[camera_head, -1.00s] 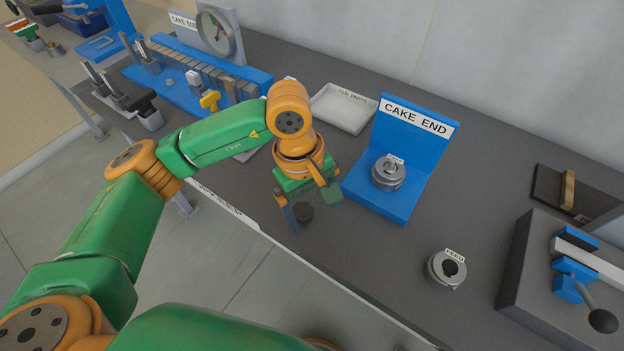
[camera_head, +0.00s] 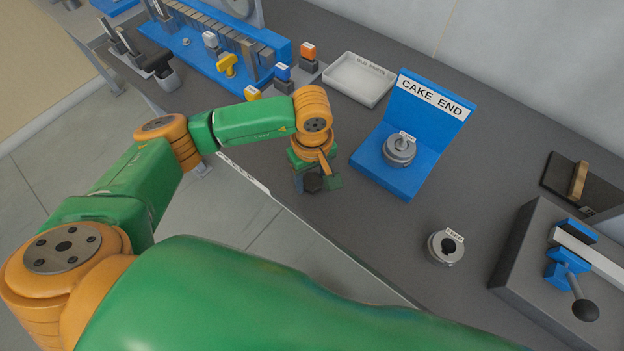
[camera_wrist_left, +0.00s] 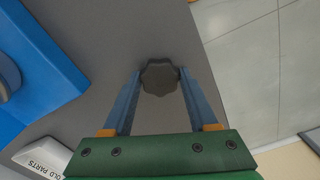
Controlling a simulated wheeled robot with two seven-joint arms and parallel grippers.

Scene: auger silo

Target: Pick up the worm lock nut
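The worm lock nut, which I take to be the dark many-sided knob (camera_head: 311,183), sits on the grey bench near its front edge. In the left wrist view the dark nut (camera_wrist_left: 160,77) lies between the fingertips. My left gripper (camera_head: 315,183) points down over it, one finger on each side. In the left wrist view the left gripper (camera_wrist_left: 160,73) has its blue fingers apart, with the tips close to the nut's sides. I cannot see a firm contact. My right gripper is not in view.
A blue CAKE END stand (camera_head: 413,168) holds a metal ring part (camera_head: 399,151). A labelled grey collar (camera_head: 444,248) stands nearer the front. A white OLD PARTS tray (camera_head: 358,80) is behind. A grey block with a blue clamp (camera_head: 560,270) is at right.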

